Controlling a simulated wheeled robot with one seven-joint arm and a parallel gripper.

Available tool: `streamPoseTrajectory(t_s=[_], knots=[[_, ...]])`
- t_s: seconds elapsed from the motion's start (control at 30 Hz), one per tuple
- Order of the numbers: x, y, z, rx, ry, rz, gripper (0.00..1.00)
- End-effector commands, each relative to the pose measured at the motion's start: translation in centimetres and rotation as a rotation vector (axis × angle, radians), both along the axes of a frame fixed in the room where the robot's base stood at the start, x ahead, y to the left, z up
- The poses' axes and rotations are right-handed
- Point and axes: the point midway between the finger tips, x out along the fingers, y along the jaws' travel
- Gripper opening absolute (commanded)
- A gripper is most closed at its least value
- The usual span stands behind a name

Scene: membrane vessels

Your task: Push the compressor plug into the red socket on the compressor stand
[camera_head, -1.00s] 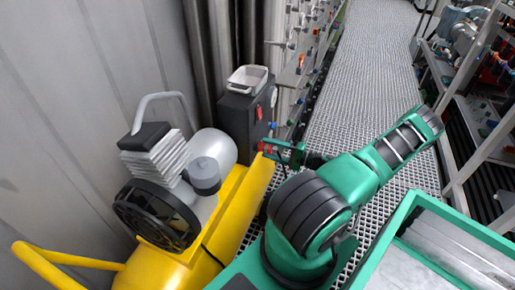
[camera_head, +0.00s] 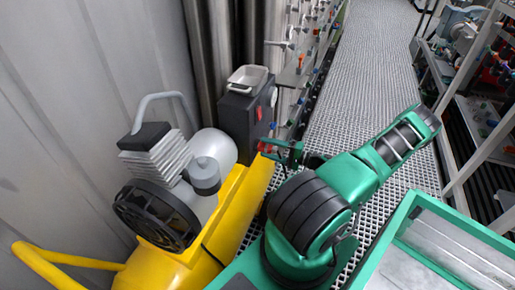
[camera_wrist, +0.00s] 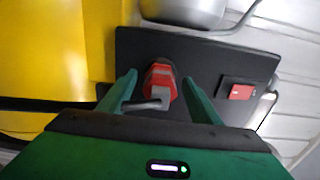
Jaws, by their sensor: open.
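The black compressor stand (camera_head: 238,128) stands behind the yellow compressor (camera_head: 255,190). In the wrist view its dark face (camera_wrist: 215,65) carries a red socket with a red and grey plug at it (camera_wrist: 160,82). A grey bent end sticks out of the plug toward me. I cannot tell how far the plug sits in the socket. My gripper (camera_wrist: 160,92) is open, with one finger on each side of the plug and a visible gap to each. In the head view my gripper (camera_head: 281,152) is at the stand's lower right and hides most of the plug.
A red switch (camera_wrist: 241,92) sits on the stand's face, right of the right finger. A grey metal tray (camera_head: 248,77) lies on top of the stand. A panel with valves (camera_head: 300,70) runs behind it. The grated walkway (camera_head: 365,70) is clear.

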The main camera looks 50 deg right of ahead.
Motion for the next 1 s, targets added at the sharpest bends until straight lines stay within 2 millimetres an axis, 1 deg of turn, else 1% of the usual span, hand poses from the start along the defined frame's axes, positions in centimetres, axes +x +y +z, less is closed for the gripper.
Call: streamPoseTrajectory(t_s=[0.4, 0.43, 0.47, 0.5, 0.57, 0.6, 0.63, 0.67, 1.0], knots=[[-0.02, -0.02, -0.01, 0.000, 0.000, 0.000, 0.58], [-0.02, -0.02, -0.01, 0.000, 0.000, 0.000, 0.55], [-0.02, -0.02, 0.00, 0.000, 0.000, 0.000, 0.48], [-0.02, -0.02, 0.00, 0.000, 0.000, 0.000, 0.39], [-0.02, -0.01, 0.00, 0.000, 0.000, 0.000, 0.24], [-0.02, -0.01, 0.00, 0.000, 0.000, 0.000, 0.15], [-0.01, -0.02, 0.00, 0.000, 0.000, 0.000, 0.08], [-0.01, -0.02, 0.00, 0.000, 0.000, 0.000, 0.03], [-0.77, -0.34, 0.03, -0.001, -0.001, 0.000, 0.02]])
